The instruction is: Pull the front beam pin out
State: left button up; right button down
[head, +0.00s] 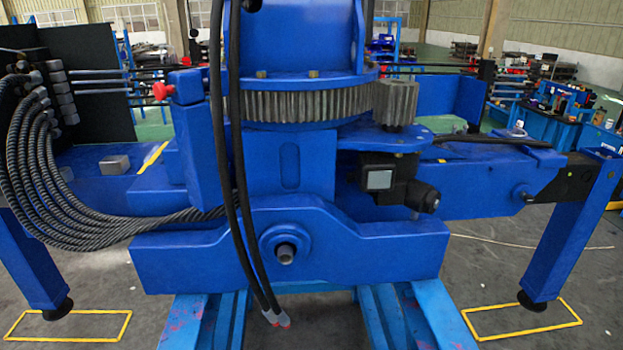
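A blue crane beam (370,258) crosses the middle of the head view at the front. A grey round pin end (286,254) sticks out of a round blue boss in this beam, towards me. How deep it sits inside is hidden. A smaller round fitting (521,193) sits on the right-hand beam arm near its outer end. I cannot tell from the picture which of these is called the front beam pin. Neither of my grippers is in view, and nothing touches the pin end.
Two black hoses (228,180) hang left of the pin end, with red-grey tips below the beam. Ribbed hoses (60,190) curve at the left. Blue stands (410,315) support the beam. Outrigger legs (568,245) stand at both sides near yellow floor frames (522,331).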

aim_at(528, 200)
jog(key=z, duration=1.35)
jog(key=i+l, duration=0.1)
jog(key=l, duration=0.2)
jog(key=i+l, duration=0.25)
jog(key=l, duration=0.3)
jog(key=i+l+z, duration=0.1)
jog(key=i+l, duration=0.95)
jog(key=i+j, duration=0.25)
jog(key=i, duration=0.2)
jog(key=i+j, duration=0.25)
jog(key=i, duration=0.15)
